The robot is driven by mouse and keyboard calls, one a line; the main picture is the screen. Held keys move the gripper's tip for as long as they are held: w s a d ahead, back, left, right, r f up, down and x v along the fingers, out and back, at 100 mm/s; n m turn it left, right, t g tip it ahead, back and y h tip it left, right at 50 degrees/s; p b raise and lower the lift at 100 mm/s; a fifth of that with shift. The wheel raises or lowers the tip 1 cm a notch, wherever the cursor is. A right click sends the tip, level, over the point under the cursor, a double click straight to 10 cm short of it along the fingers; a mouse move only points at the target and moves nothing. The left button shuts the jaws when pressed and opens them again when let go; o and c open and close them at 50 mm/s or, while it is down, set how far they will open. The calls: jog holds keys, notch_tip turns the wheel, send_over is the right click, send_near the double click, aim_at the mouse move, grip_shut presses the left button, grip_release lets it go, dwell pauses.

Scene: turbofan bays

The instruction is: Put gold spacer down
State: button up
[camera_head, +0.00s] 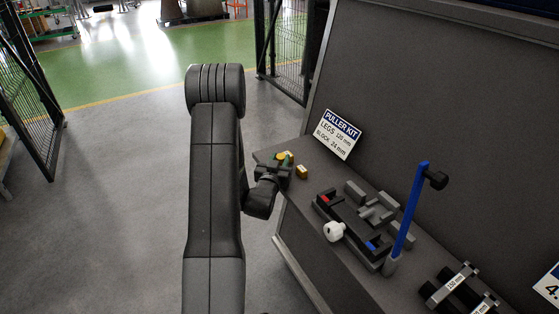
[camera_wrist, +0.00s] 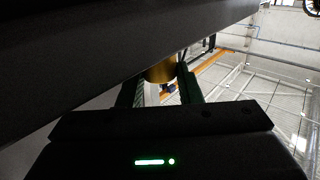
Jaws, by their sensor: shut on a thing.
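My gripper (camera_head: 280,164) is at the far left end of the grey bench shelf, shut on a gold spacer (camera_wrist: 161,72). In the wrist view the spacer is a short gold cylinder between the two green-tipped fingers (camera_wrist: 163,88). It shows small in the head view (camera_head: 282,156), partly hidden by the fingers. A dark surface lies close beside it in the wrist view. I cannot tell whether the spacer touches the shelf. Another gold piece (camera_head: 301,172) sits on the shelf just right of my gripper.
A "PULLER KIT" sign (camera_head: 338,134) leans at the back, listing legs 120 mm and block 24 mm. A black fixture (camera_head: 345,225) with red and blue marks, a white knob (camera_head: 334,231) and a tall blue post (camera_head: 409,210) stand to the right. Black labelled cylinders (camera_head: 455,290) lie beyond.

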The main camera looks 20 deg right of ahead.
jog(key=shift+f, duration=0.2)
jog(key=o, duration=1.1)
jog(key=shift+r, duration=0.1)
